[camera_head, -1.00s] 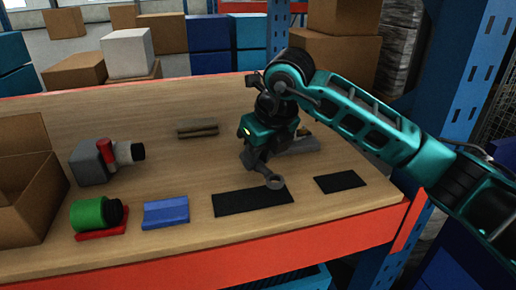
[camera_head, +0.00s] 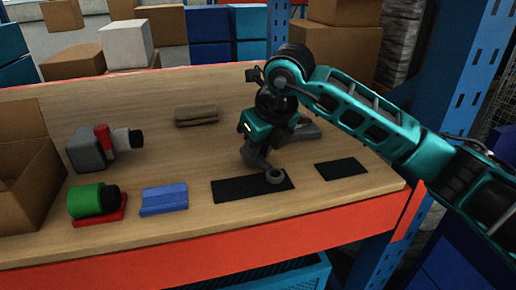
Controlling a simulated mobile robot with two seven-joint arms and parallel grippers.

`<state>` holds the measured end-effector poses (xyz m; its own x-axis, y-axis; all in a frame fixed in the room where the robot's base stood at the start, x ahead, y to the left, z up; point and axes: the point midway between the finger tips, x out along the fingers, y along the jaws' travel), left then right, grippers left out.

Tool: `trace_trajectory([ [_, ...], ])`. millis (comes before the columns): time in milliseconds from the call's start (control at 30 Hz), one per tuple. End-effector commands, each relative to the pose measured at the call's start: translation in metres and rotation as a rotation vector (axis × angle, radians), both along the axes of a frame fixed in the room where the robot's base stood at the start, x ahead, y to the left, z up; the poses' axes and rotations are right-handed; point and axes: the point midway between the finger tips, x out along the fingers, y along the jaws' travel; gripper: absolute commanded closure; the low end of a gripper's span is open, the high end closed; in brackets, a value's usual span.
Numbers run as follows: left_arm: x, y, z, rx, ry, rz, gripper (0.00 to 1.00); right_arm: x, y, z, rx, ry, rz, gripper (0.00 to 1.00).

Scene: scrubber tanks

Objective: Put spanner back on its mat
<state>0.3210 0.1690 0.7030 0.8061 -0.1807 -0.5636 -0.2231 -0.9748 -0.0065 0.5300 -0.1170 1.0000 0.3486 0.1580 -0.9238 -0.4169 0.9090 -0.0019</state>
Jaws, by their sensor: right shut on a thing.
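My right gripper (camera_head: 257,155) points down over the workbench and is shut on the grey spanner. The spanner's ring end (camera_head: 275,176) shows just in front of the gripper and overlaps the long black mat (camera_head: 235,190) in the picture. I cannot tell whether the spanner touches the mat. The rest of the spanner is largely hidden by the gripper. A smaller black mat (camera_head: 341,169) lies bare to the right. My left gripper is not in view.
A blue block (camera_head: 164,198), a green cylinder on a red base (camera_head: 94,201) and a grey device with a red part (camera_head: 100,147) stand to the left. A brown roll (camera_head: 197,116) lies behind. A grey object (camera_head: 305,131) sits behind the gripper. A cardboard box (camera_head: 25,170) stands far left.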

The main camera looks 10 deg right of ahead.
Motion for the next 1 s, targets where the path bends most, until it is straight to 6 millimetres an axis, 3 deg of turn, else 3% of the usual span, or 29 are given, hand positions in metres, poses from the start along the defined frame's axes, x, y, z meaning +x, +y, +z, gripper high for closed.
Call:
trace_trajectory([
  [233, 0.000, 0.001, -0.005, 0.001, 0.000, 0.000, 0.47, 0.000, 0.000, -0.006, 0.000, -0.001, 0.000, 1.00],
  [267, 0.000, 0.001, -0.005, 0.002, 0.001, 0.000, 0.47, 0.000, 0.000, -0.004, 0.001, -0.002, 0.000, 0.70],
  [533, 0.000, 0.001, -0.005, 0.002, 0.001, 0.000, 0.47, 0.000, 0.000, -0.004, 0.000, -0.001, 0.000, 0.44],
  [900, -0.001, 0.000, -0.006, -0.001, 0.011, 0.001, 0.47, 0.000, 0.000, -0.005, 0.000, 0.001, 0.000, 0.43],
  [1000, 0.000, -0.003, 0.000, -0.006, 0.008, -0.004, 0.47, -0.004, -0.002, 0.010, 0.002, -0.004, 0.000, 0.43],
])
